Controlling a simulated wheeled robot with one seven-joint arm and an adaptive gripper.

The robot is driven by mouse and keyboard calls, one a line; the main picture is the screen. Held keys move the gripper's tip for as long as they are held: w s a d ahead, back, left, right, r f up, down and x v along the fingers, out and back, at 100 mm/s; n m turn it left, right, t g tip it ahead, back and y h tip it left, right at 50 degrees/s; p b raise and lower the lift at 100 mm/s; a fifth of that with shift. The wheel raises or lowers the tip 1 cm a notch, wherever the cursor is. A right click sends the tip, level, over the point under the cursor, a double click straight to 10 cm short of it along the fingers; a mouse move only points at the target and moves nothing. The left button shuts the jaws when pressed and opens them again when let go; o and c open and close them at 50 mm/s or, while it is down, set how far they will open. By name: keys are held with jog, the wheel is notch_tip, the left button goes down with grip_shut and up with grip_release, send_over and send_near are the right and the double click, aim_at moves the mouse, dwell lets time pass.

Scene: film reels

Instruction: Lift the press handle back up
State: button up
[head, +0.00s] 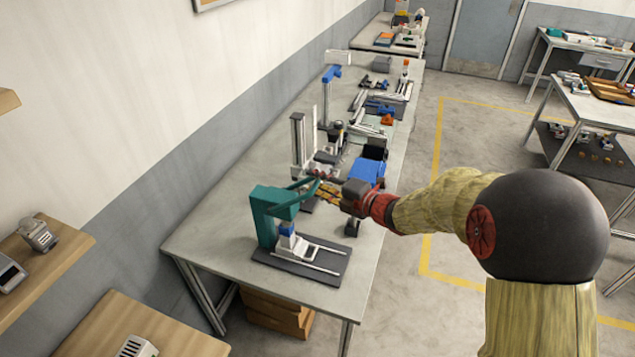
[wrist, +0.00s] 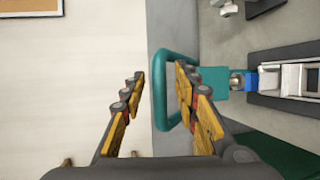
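The teal press (head: 264,218) stands on a dark base plate at the near end of the long bench. Its teal handle (head: 301,184) reaches right from the top of the press toward my gripper (head: 326,191). In the wrist view the handle (wrist: 159,92) is a rounded teal loop. Its left bar shows between the two spread fingers of my gripper (wrist: 160,74), and the right finger overlaps the rest of the loop. The fingers are open, with a gap on the left of the bar. I cannot tell whether the right finger touches the handle.
The bench (head: 222,210) has clear surface left of the press. A blue bin (head: 366,171) and a grey upright fixture (head: 298,142) stand behind my gripper, with more tools farther back. A wall runs along the bench's left side.

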jog(key=shift+c, duration=0.4)
grip_shut()
jog(key=shift+r, duration=0.1)
dwell(0.4)
